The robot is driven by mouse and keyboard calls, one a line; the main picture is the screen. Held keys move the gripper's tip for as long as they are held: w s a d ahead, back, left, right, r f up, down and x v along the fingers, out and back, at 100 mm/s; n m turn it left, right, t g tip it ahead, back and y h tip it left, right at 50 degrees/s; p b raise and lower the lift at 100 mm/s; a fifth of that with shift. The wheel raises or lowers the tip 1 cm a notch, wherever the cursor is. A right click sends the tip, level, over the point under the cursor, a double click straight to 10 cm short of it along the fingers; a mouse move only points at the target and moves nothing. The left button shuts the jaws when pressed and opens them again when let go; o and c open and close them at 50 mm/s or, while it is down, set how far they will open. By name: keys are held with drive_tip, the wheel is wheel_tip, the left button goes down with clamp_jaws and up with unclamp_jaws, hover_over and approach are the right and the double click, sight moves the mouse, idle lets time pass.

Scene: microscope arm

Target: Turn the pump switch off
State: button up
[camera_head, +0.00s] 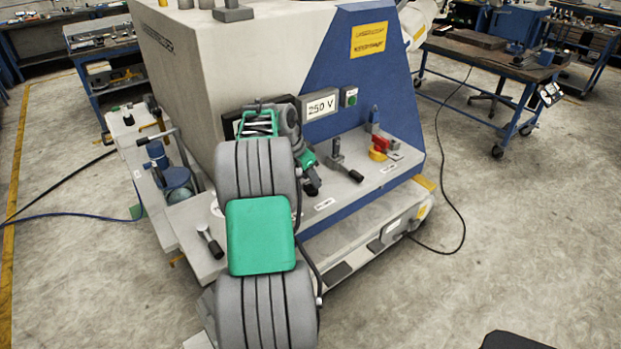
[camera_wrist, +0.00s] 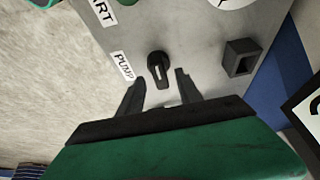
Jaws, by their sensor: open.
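The pump switch (camera_wrist: 158,68) is a small black rotary knob on a grey panel, beside a white PUMP label (camera_wrist: 123,67) in the wrist view. Its handle points roughly down in the picture, toward my gripper. My gripper (camera_wrist: 161,77) is open, with one dark finger to each side of the knob's lower end. The fingers look apart from the knob; their height above the panel is hard to tell. In the head view my arm hides the switch and the fingertips.
A dark square socket-like block (camera_wrist: 240,57) stands on the panel right of the switch. In the head view the machine (camera_head: 205,60) has a 250 V display (camera_head: 320,107), a green button (camera_head: 350,97), a black-handled lever (camera_head: 345,163) and red and yellow parts (camera_head: 379,147).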

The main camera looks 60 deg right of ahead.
drive_tip(key=shift+d+f, duration=0.2)
drive_tip(key=shift+f, duration=0.35)
drive_tip(key=shift+c, duration=0.5)
clamp_jaws()
